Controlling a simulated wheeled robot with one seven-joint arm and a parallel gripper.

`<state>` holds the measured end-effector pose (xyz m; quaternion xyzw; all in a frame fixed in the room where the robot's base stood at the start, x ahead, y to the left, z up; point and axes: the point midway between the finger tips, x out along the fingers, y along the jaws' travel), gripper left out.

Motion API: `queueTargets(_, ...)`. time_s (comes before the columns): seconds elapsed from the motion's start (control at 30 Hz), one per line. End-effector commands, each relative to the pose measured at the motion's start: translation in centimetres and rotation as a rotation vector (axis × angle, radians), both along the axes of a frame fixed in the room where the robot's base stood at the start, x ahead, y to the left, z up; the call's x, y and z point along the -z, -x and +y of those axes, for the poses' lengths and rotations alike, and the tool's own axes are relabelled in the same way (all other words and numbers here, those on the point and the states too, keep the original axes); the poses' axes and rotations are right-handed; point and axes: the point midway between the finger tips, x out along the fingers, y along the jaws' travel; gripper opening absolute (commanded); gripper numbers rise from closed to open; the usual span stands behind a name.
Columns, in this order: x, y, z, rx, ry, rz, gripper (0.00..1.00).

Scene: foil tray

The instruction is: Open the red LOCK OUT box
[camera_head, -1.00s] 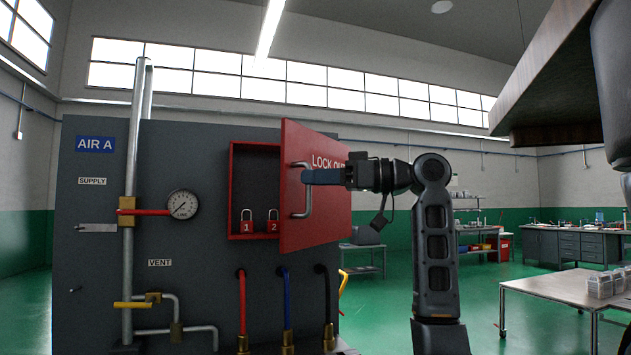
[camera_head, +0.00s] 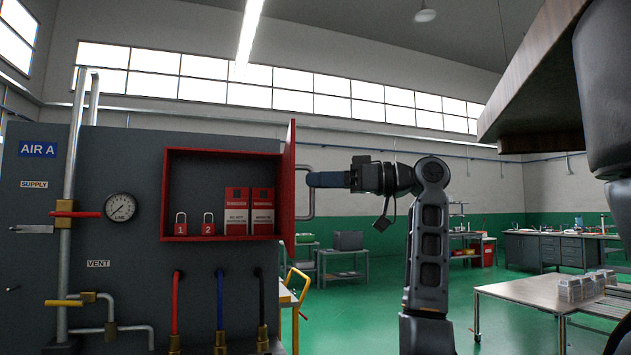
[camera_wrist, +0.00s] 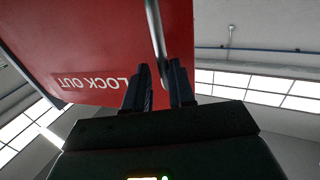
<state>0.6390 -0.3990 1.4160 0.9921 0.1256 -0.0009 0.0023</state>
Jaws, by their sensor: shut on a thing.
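The red LOCK OUT box (camera_head: 222,153) is on the grey panel, its door (camera_head: 288,190) swung wide and seen nearly edge-on. Inside stand two red padlocks, marked 1 (camera_head: 181,226) and 2 (camera_head: 208,226), and two red-and-white tags (camera_head: 237,212). My gripper (camera_head: 313,180) is at the door's metal handle (camera_head: 310,216), to the right of the door. In the wrist view, the gripper's fingers (camera_wrist: 161,85) are on either side of the handle bar (camera_wrist: 155,30), with the door's LOCK OUT lettering beside them.
The panel carries a gauge (camera_head: 120,207), pipes and valve levers at left, and hoses (camera_head: 220,300) below the box. A yellow-handled cart (camera_head: 290,300) stands right of the panel. A metal table (camera_head: 540,292) is at the right. Green floor between is clear.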

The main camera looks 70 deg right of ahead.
Motion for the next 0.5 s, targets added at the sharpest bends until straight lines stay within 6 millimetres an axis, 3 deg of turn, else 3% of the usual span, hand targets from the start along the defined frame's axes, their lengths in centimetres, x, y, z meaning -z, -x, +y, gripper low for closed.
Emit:
queueTargets(0.03, -0.25, -0.06, -1.10, 0.028, -0.017, -0.008, 0.00)
queueTargets(0.43, -0.19, -0.08, -1.11, 0.026, -0.017, -0.006, 0.00)
queueTargets(0.47, -0.19, -0.08, -1.11, 0.026, -0.017, -0.006, 0.26)
queueTargets(0.5, -0.17, -0.10, -1.13, 0.026, -0.018, -0.005, 0.29)
